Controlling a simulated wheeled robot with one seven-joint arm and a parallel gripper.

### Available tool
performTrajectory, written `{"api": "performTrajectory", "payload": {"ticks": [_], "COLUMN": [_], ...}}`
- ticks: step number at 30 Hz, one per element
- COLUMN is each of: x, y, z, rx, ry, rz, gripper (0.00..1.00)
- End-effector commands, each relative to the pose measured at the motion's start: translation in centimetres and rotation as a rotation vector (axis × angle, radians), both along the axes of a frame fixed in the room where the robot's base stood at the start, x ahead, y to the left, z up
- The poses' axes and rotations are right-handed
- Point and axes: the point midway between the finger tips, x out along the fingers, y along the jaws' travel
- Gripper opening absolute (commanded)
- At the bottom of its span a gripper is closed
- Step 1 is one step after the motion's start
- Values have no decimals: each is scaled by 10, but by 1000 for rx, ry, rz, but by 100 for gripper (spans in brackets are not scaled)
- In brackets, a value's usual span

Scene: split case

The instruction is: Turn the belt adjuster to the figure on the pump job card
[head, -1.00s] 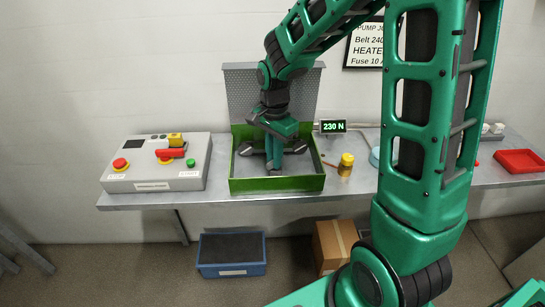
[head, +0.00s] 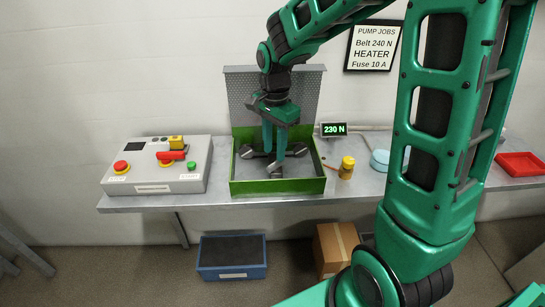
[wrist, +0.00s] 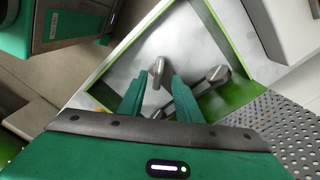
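The pump job card (head: 372,46) on the wall reads "Belt 240 N" and "Fuse 10 A". The display (head: 333,129) beside the case reads "230 N". The belt adjuster (head: 300,149) is a dark grey handle with several rounded arms, low inside the open green case (head: 278,187). My gripper (head: 274,155) points down over it with its two green fingers apart. In the wrist view my gripper (wrist: 159,76) is open, and one grey arm of the adjuster (wrist: 218,76) shows beyond the fingers. The adjuster's centre is partly hidden; contact cannot be told.
A grey control box (head: 158,185) with red and green buttons stands left of the case. A yellow-capped jar (head: 347,168), a blue round item (head: 380,160) and a red tray (head: 519,165) lie to the right. The case's perforated lid (head: 300,90) stands up behind my gripper.

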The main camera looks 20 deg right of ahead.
Motion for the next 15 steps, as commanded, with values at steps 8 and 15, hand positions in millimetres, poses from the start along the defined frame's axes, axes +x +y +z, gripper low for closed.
{"api": "performTrajectory", "payload": {"ticks": [8, 15], "x": [2, 1], "y": [0, 0], "z": [47, 61], "rx": [0, 1], "ry": [-3, -2], "rz": [0, 0], "gripper": [31, 31]}}
